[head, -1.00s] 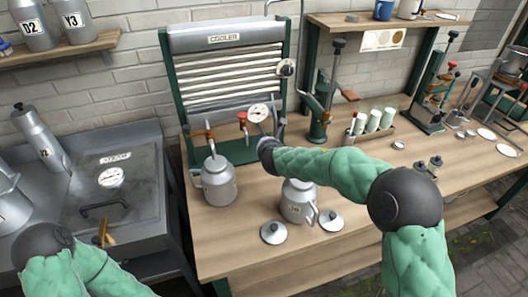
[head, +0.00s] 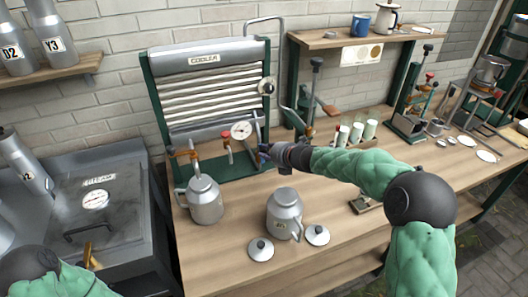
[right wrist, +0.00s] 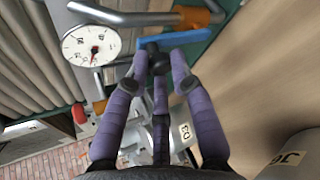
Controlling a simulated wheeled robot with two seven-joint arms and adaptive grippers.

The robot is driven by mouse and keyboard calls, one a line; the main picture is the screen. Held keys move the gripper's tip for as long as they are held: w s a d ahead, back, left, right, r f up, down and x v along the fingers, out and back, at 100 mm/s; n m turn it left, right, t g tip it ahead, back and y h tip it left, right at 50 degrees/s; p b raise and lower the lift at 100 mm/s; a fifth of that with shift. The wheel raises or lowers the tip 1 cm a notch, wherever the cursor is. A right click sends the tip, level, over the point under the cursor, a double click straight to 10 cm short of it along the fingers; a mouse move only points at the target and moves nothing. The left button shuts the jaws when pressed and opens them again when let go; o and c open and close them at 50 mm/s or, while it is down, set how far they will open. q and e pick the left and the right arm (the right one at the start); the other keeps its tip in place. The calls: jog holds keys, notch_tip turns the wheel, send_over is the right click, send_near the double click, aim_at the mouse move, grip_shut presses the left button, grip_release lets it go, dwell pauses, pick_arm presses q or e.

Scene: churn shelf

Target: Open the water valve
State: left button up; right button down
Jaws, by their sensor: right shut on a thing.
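The water valve has a blue lever handle (right wrist: 176,39) on a dark round hub, beside the cooler's dial gauge in the right wrist view. My right gripper (right wrist: 159,58) has its purple fingers closed around the hub and handle. In the head view, my right gripper (head: 263,154) reaches in from the right to the lower right corner of the cooler (head: 205,60), and its fingers mostly cover the valve. Whether the handle has turned cannot be told. Of my left arm, only a part shows at the bottom left; its gripper is out of view.
A milk can (head: 206,203) stands below the cooler. Another can (head: 285,212) with two lids (head: 261,249) stands in front.

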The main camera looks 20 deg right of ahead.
jog(key=shift+s+d+f, duration=0.1)
jog(key=shift+d+f, duration=0.15)
jog(key=shift+d, duration=0.05)
jog(key=shift+m, duration=0.3)
jog(key=shift+f, duration=0.1)
jog(key=c, duration=1.1)
grip_release()
jog(key=shift+o, duration=0.2)
jog(key=shift+r, duration=0.25)
jog(key=v, duration=1.2)
jog(key=shift+d, duration=0.25)
jog(key=shift+f, duration=0.15)
